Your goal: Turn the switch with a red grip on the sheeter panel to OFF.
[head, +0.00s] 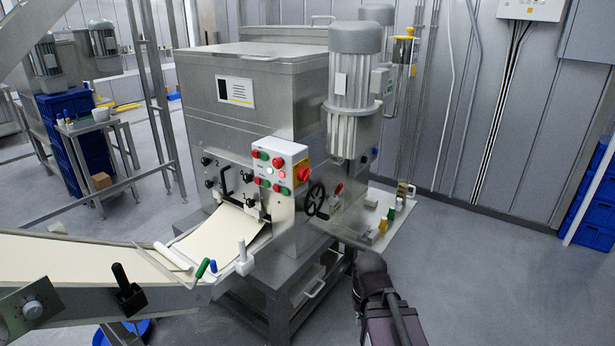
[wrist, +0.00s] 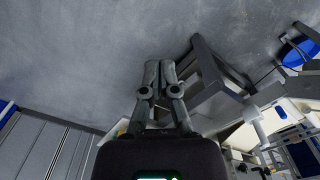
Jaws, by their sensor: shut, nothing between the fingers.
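The sheeter's white control panel (head: 280,166) is on the front corner of the steel machine. The switch with a red grip (head: 302,172) sits on a yellow plate on the panel's right side; its setting is too small to read. The switch is not seen in the wrist view.
A black handwheel (head: 315,200) and a small red knob (head: 339,188) are on the machine's side below the switch. A side shelf (head: 395,227) with small items stands right of the gripper. The dough conveyor (head: 90,262) runs left. Floor at right is clear.

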